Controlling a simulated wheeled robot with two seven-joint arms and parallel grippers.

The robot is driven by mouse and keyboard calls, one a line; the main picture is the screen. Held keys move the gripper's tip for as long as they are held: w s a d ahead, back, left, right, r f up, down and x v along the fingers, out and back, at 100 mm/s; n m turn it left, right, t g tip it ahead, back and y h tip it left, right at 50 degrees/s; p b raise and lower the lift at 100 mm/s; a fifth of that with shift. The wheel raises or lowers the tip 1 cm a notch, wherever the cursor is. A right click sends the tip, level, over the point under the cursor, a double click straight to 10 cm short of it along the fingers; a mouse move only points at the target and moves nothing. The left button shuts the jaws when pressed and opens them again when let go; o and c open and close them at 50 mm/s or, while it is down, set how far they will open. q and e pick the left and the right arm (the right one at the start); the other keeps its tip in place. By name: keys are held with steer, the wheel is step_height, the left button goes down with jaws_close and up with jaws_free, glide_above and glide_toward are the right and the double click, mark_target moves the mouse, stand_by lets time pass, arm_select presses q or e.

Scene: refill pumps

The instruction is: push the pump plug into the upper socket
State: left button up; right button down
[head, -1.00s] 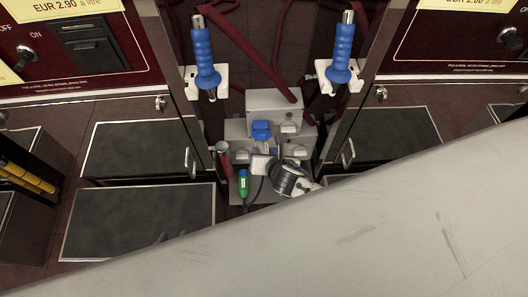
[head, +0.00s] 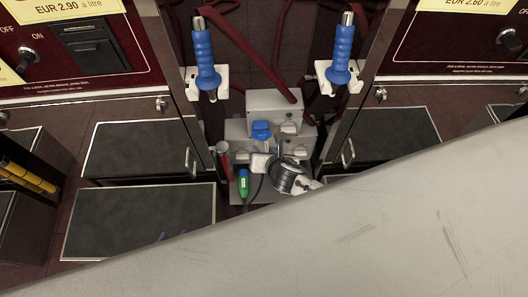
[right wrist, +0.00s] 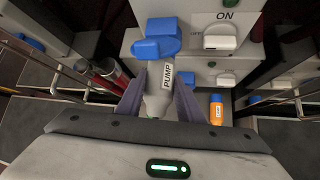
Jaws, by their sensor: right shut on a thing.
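The grey pump plug (right wrist: 154,98), labelled PUMP, is held between the purple fingers of my right gripper (right wrist: 160,98). Its far end meets the underside of the blue upper socket (right wrist: 155,46) in the right wrist view; the blue part hides the tip, so I cannot tell how deep it sits. The plug is too small there to judge.
A white ON switch (right wrist: 220,39) sits right of the upper socket. Lower on the panel are another switch and blue parts. An orange, blue-capped plug (right wrist: 216,112) stands at right. A green plug (head: 243,183) hangs below the box. Two blue-handled nozzles (head: 203,55) hang above.

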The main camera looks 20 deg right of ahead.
steer(key=shift+w+d, duration=0.2)
steer(key=shift+w, duration=0.35)
steer(key=shift+w+d, duration=0.15)
steer(key=shift+w, duration=0.4)
steer(key=c, duration=1.2)
jaws_free()
steer(key=shift+o, duration=0.2)
arm_select(q)
steer(key=p, duration=0.1)
steer(key=r+p, duration=0.1)
steer(key=a+r+p, duration=0.1)
steer(key=p, duration=0.1)
steer(key=shift+s+r, duration=0.15)
steer(key=shift+s, duration=0.1)
arm_select(e)
steer(key=s+r+m+y, duration=0.1)
steer(key=s+r+m, duration=0.4)
steer(key=s+m, duration=0.6)
steer(key=s+r+m+y, duration=0.1)
steer(key=s+r+m, duration=0.4)
steer(key=s+m, duration=0.6)
steer(key=m, duration=0.7)
steer(key=shift+s+r+m+g+y, duration=0.3)
steer(key=shift+s+r+y, duration=0.05)
steer(key=shift+y, duration=0.05)
